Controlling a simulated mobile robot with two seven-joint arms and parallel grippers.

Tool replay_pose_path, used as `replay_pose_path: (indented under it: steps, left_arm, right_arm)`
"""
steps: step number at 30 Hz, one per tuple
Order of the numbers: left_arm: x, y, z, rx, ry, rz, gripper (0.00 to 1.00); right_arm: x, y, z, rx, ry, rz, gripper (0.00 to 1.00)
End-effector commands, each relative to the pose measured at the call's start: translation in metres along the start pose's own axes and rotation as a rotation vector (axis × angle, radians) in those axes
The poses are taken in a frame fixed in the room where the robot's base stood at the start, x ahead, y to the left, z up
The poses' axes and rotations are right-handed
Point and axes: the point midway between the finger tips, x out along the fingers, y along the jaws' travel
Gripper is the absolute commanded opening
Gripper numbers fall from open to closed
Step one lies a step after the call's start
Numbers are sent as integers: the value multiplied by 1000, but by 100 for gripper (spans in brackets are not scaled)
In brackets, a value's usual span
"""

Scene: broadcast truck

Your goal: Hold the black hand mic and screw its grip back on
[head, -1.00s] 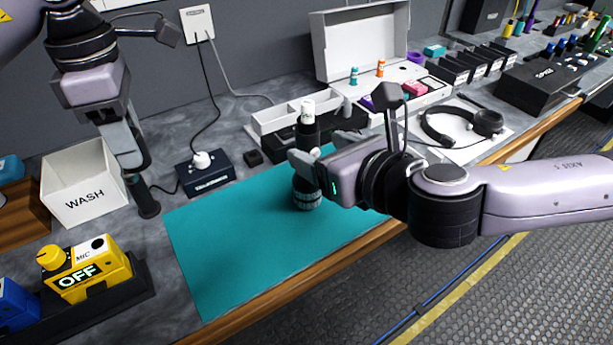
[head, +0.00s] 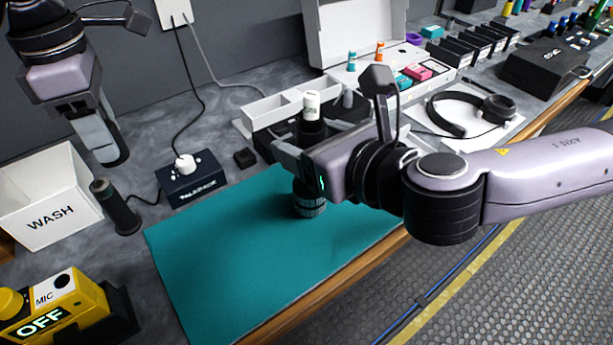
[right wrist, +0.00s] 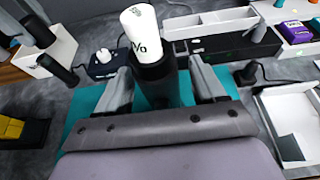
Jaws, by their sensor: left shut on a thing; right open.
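The black hand mic (head: 313,131) stands upright on the teal mat, its ribbed grille end (head: 310,201) down and a white lettered section (head: 312,105) on top. That white section also shows in the right wrist view (right wrist: 141,30). My right gripper (right wrist: 162,88) is open, one finger on each side of the mic's black body, with gaps visible. My left gripper (head: 112,155) is at upper left, shut on a dark tube-like piece that looks like the grip (right wrist: 38,31). It is mostly hidden by the fingers in the head view.
A black upright cylinder (head: 117,210) stands below my left gripper. Around it are a white WASH box (head: 45,235), a dark cable box (head: 192,185) and a yellow MIC OFF box (head: 75,305). White trays (head: 280,112) stand behind the mic. The front of the mat is clear.

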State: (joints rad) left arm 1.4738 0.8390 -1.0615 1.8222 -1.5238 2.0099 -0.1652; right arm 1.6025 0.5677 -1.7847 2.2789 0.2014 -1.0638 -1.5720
Motion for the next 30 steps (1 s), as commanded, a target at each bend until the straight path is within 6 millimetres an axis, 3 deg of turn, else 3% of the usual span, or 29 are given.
replay_pose_path:
  steps: [7, 13, 24, 30]
  left_arm:
    - [0, 0, 0, 0, 0, 0, 14]
    - [0, 0, 0, 0, 0, 0, 14]
    - [-1, 0, 0, 0, 0, 0, 14]
    - [-6, 0, 0, 0, 0, 0, 14]
  right_arm:
    - [0, 0, 0, 0, 0, 0, 66]
    - [0, 0, 0, 0, 0, 0, 1]
    - [-1, 0, 4, -1, -5, 0, 0]
    - [-7, 0, 22, -2, -8, 0, 0]
